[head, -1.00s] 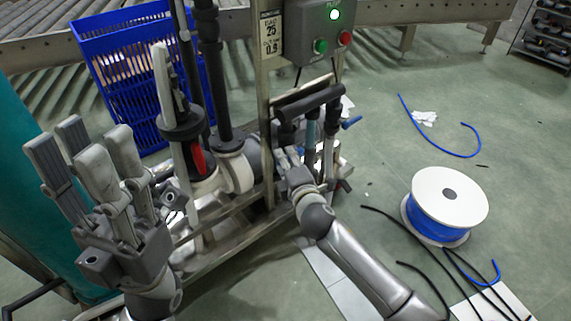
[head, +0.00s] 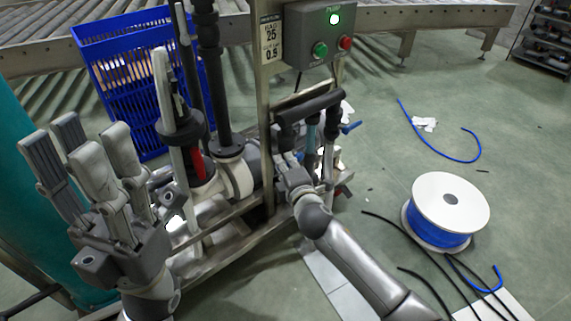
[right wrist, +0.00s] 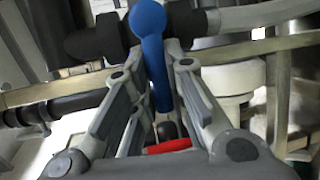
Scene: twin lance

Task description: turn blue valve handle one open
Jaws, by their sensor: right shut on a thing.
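In the right wrist view a blue valve handle (right wrist: 153,50) stands between the fingers of my right gripper (right wrist: 165,85), which is shut on it. Its rounded end sticks out past the fingers. In the head view my right gripper (head: 285,163) reaches in among the pipes of the skid, and its fingertips and the held handle are mostly hidden. Another blue handle (head: 351,128) sticks out to the right of the dark pipes. My left gripper (head: 84,145) is open and empty at the left, away from the valves.
A control box (head: 322,38) with a lit green lamp stands above the pipes. A red handle (head: 198,167) is on the pipework at left. A blue crate (head: 140,130) is behind. A blue cable spool (head: 447,212) and loose cables lie on the otherwise mostly clear floor at right.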

